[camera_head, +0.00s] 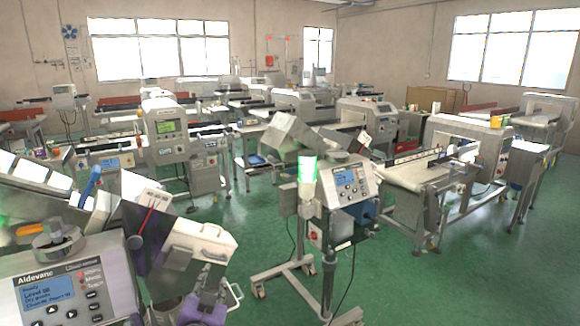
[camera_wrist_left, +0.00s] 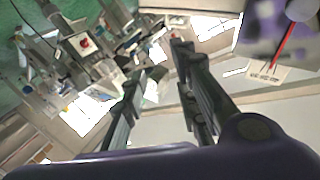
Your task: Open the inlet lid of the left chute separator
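The left chute separator fills the lower left of the head view, with its grey control panel (camera_head: 62,292) and an inclined steel chute. My left gripper (camera_head: 207,285), purple with grey fingers, is just below and in front of this part. In the left wrist view, its dark fingers (camera_wrist_left: 160,62) are apart with nothing visibly held between them. Whether they touch the separator is unclear. My right gripper is not in view.
A second chute separator (camera_head: 345,185) stands on a wheeled frame right of centre. A conveyor (camera_head: 420,172) with a detector arch is at right. More machines stand behind.

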